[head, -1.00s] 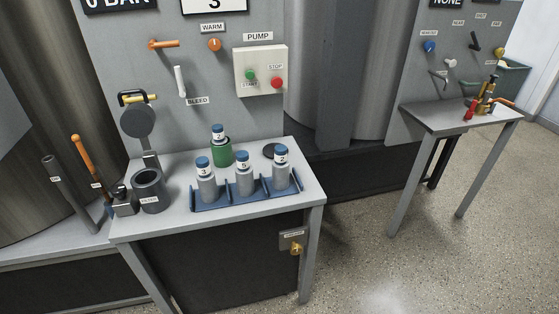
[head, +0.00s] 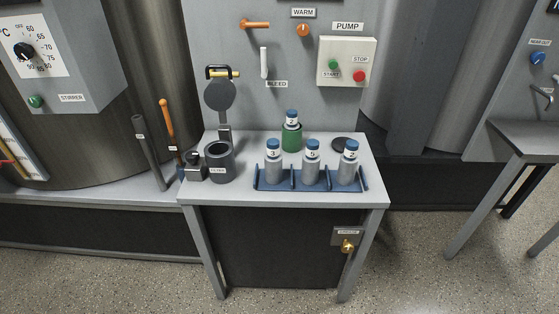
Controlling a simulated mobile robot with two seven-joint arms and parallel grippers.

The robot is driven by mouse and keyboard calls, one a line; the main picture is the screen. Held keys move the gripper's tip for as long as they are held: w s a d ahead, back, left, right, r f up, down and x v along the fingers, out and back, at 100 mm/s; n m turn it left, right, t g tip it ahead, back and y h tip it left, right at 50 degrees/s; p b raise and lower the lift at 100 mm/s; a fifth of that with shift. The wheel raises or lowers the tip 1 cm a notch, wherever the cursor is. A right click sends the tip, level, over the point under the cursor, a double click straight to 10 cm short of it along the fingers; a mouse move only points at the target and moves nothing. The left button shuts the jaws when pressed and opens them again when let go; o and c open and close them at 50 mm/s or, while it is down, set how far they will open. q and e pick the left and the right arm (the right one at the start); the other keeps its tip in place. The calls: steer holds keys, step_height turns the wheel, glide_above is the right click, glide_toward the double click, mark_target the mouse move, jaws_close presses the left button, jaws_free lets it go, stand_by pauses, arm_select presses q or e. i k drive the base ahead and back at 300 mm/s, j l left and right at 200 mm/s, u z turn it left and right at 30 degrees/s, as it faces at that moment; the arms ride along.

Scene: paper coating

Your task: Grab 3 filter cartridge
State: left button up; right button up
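The filter cartridge labelled 3 (head: 273,164) is a grey cylinder with a blue cap. It stands upright in the left place of a blue rack (head: 310,188) on the small grey table. A cartridge labelled 5 (head: 311,165) stands in the middle place, and one labelled 2 (head: 347,167) in the right place. Neither of my grippers shows in the head view.
The open filter housing (head: 219,164) stands left of the rack, its round lid (head: 220,95) raised. A dark disc (head: 342,145) lies behind the rack. The grey table (head: 230,193) backs onto a panel with a pump box (head: 346,62). Floor in front is clear.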

mark_target(274, 159)
steer(key=i+j+z, duration=0.1)
steer(key=j, duration=0.25)
steer(key=i+j+z, duration=0.1)
steer(key=i+j, duration=0.15)
steer(key=j, duration=0.15)
steer(key=i+j+z, duration=0.1)
steer(key=j, duration=0.25)
steer(key=i+j+z, duration=0.1)
steer(key=j, duration=0.3)
steer(key=i+j+z, duration=0.1)
steer(key=j, duration=0.35)
steer(key=i+j+z, duration=0.1)
steer(key=i+j, duration=0.15)
steer(key=j, duration=0.15)
